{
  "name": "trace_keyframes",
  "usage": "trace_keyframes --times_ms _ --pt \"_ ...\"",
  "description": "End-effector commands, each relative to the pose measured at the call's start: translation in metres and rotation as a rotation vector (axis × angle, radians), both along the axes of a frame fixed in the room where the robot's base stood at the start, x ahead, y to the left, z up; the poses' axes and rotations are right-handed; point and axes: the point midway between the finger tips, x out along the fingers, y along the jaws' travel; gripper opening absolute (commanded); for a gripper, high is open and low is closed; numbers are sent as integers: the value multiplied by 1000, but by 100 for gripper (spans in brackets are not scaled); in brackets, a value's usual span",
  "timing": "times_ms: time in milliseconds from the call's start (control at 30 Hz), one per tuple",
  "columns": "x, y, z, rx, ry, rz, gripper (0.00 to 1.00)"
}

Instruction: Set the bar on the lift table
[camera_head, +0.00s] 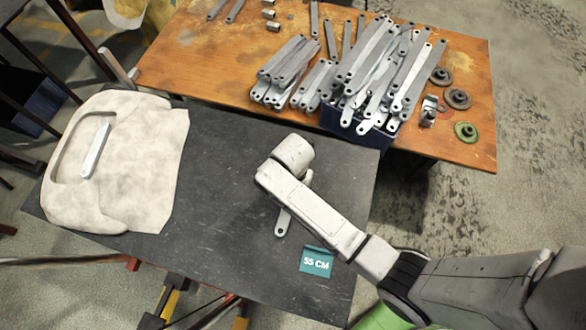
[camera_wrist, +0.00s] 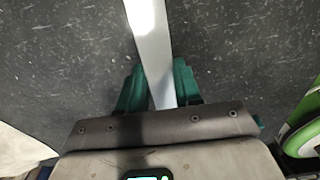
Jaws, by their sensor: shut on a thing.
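The grey metal bar (camera_head: 283,222) shows partly from under my arm, over the dark grey top of the lift table (camera_head: 235,150). In the wrist view the bar (camera_wrist: 150,40) runs up between the teal fingers of my gripper (camera_wrist: 158,85), which is shut on it. The speckled dark surface lies below the bar; I cannot tell whether they touch. In the head view my arm hides the gripper and the middle of the bar.
A pale moulded piece (camera_head: 145,190) with another bar (camera_head: 95,150) in its recess covers the table's left end. Behind, an orange-brown workbench (camera_head: 200,60) holds many loose bars (camera_head: 385,65), a blue bin (camera_head: 345,122) and round parts (camera_head: 457,97). The dark table's middle is clear.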

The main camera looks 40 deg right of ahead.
Motion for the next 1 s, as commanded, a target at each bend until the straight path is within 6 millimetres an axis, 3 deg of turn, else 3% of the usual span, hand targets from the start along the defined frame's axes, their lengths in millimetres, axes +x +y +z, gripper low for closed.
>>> trace_keyframes --times_ms 467,500,733,1000 --pt "1 0 -11 0 -4 -1 0" --pt "1 0 -10 0 -2 -1 37" --pt "1 0 -10 0 -2 -1 59" --pt "1 0 -8 0 -2 -1 59"
